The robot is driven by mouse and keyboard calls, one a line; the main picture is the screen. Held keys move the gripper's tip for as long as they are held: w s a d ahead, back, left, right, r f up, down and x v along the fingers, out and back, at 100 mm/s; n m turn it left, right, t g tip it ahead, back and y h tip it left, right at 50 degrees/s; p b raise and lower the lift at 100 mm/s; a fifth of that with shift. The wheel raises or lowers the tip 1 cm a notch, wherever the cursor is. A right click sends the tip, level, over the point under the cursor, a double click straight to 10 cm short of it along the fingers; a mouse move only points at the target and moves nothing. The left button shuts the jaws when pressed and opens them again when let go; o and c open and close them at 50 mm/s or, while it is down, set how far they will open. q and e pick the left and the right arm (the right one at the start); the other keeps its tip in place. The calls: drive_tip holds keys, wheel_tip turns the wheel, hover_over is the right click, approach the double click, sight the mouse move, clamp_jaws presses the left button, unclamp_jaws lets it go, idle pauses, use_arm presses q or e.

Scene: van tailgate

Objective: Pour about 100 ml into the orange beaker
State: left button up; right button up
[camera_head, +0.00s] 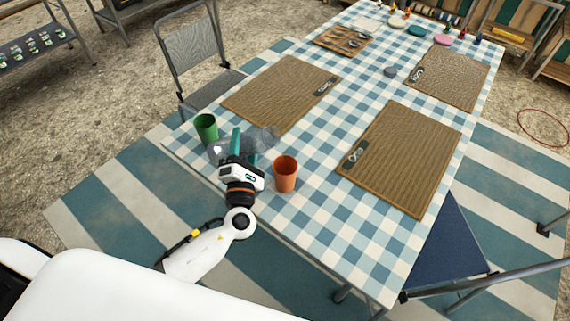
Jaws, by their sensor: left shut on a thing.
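The orange beaker (285,174) stands upright near the front left edge of the checked tablecloth. My left gripper (244,146), with teal fingers, is just left of the beaker and shut on a clear, see-through vessel (262,138). The vessel shows on both sides of the fingers, behind and left of the orange beaker. Its exact shape, tilt and contents are hard to make out, and the gripper hides part of it. I see no stream into the beaker, and the beaker's inside is too small to judge. My right gripper is not in view.
A green cup (206,128) stands left of the gripper at the table's edge. Woven placemats (402,160) with dark items lie on the table (310,215). Plates and small items are at the far end. A grey chair (193,55) and a blue chair (447,240) flank the table.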

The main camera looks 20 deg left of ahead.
sight(246, 134)
use_arm(q)
drive_tip(key=r+n+p, duration=0.2)
drive_tip(key=r, duration=0.1)
drive_tip(key=r+n+y+p, duration=0.1)
drive_tip(key=n+p, duration=0.1)
drive_tip(key=shift+w+d+r+g, duration=0.1)
drive_tip(key=shift+d+r+g, duration=0.2)
drive_tip(key=shift+d+g, duration=0.1)
drive_tip(key=shift+r+n+p, duration=0.15)
drive_tip(key=shift+n+p, duration=0.15)
drive_tip(key=shift+n, duration=0.7)
drive_tip(key=n, duration=0.1)
drive_tip(key=a+n+g+p, duration=0.1)
drive_tip(key=n, duration=0.1)
drive_tip(key=shift+s+a+r+n+y, duration=0.1)
drive_tip(key=shift+s+r+n+y, duration=0.1)
drive_tip(key=shift+n+y, duration=0.15)
drive_tip(key=shift+a+f+n+g, duration=0.1)
drive_tip(key=shift+a+n+g, duration=0.1)
drive_tip(key=shift+n+g, duration=0.4)
drive_tip(key=n+p, duration=0.1)
drive_tip(key=r+n+p, duration=0.1)
drive_tip(key=shift+s+a+r+n, duration=0.1)
drive_tip(key=shift+a+n, duration=0.15)
drive_tip(key=shift+n, duration=0.1)
wheel_tip(246, 134, up, 7)
drive_tip(key=p, duration=0.7)
drive_tip(key=shift+p, duration=0.3)
